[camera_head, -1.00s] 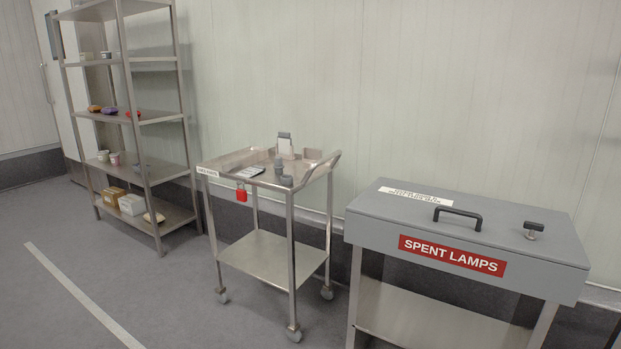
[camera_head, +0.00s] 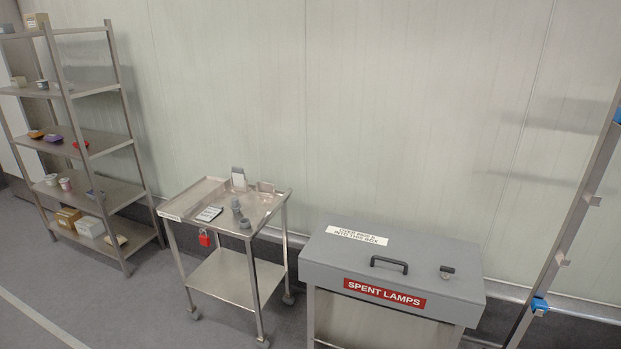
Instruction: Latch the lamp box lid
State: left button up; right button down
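The grey lamp box (camera_head: 330,268) stands on a steel frame at the lower right, with a red "SPENT LAMPS" label on its front. Its flat lid (camera_head: 345,250) looks closed and has a black handle (camera_head: 389,264) near the front edge. A small dark latch knob (camera_head: 447,270) sits on the lid to the right of the handle. Whether the latch is engaged cannot be told at this distance. Neither of my grippers shows.
A shelf rack (camera_head: 98,143) stands at far left. A ladder-like metal frame (camera_head: 572,235) leans at right. Floor at front left is clear.

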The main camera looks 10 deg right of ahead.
aim_at(445, 277)
jog(key=z, duration=1.2)
